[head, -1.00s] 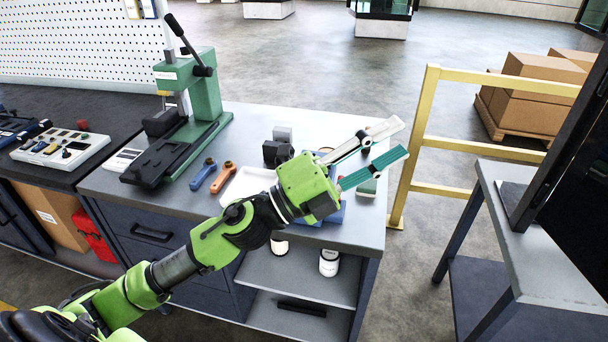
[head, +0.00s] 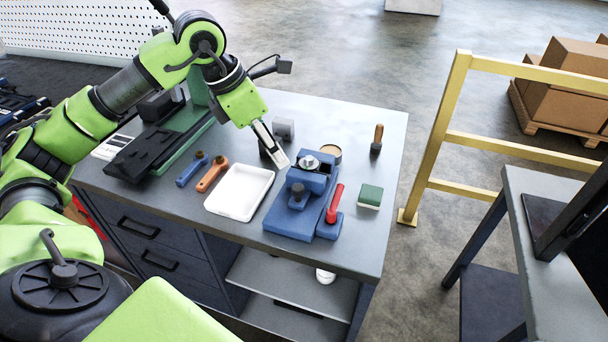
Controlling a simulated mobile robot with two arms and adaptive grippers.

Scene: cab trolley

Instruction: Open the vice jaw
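The blue vice (head: 287,217) stands on the workbench, right of the white tray. It has a blue moving part with a round knob on its near side and a round metal piece on top at the back. A red handle (head: 335,203) lies along its right side. The gap between the jaws is too small to make out. My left gripper (head: 279,160) points down, just behind and left of the vice, apart from it as far as I can see. Its fingers overlap from this angle, so their opening is unclear. My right gripper is out of view.
The white tray (head: 240,192), an orange tool (head: 212,174) and a blue tool (head: 191,169) lie left of the vice. A green-and-white block (head: 370,196) and a wooden-handled brush (head: 377,139) are at right. A yellow rail (head: 436,140) stands beyond the workbench (head: 395,160).

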